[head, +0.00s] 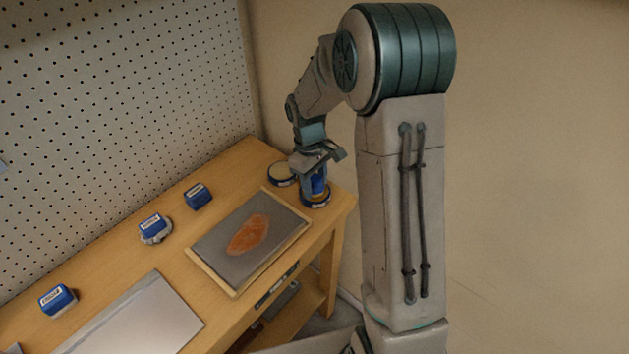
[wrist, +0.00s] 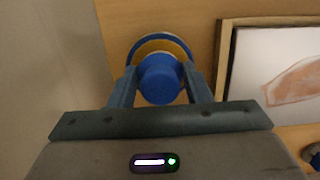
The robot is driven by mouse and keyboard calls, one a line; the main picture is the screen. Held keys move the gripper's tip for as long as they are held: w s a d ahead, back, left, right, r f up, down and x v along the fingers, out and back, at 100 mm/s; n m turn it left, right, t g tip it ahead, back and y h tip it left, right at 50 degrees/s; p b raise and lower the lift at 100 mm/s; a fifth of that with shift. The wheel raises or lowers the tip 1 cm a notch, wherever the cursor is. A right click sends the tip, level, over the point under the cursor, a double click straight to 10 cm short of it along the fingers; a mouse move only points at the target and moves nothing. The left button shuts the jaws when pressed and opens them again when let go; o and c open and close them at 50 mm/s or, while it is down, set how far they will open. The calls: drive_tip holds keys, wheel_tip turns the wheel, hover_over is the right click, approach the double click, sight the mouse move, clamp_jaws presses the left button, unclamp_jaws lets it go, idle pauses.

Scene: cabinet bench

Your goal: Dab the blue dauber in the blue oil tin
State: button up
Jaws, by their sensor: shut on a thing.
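My gripper (head: 315,182) is shut on the blue dauber (head: 319,186) at the bench's far right corner. In the wrist view the dauber's round blue top (wrist: 160,80) sits between the two fingers. The blue oil tin (head: 316,202) is directly under the dauber. In the wrist view its blue rim (wrist: 160,36) and amber inside (wrist: 160,46) show behind the dauber. The dauber's lower end is hidden, so I cannot tell whether it touches the oil.
A second blue-rimmed tin (head: 282,174) with a pale top stands just left. A wood-framed grey plate (head: 215,243) with a rusty patch lies in front. Labelled blue blocks (head: 197,196) (head: 153,227) (head: 57,300) and a bare metal sheet (head: 140,322) lie further left. A pegboard (head: 110,100) stands behind.

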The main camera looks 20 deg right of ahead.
sight(316, 180)
idle(0.3)
drive_tip(key=shift+r+p, duration=2.65)
drive_tip(key=shift+r, duration=0.9)
drive_tip(key=shift+a+f, duration=0.1)
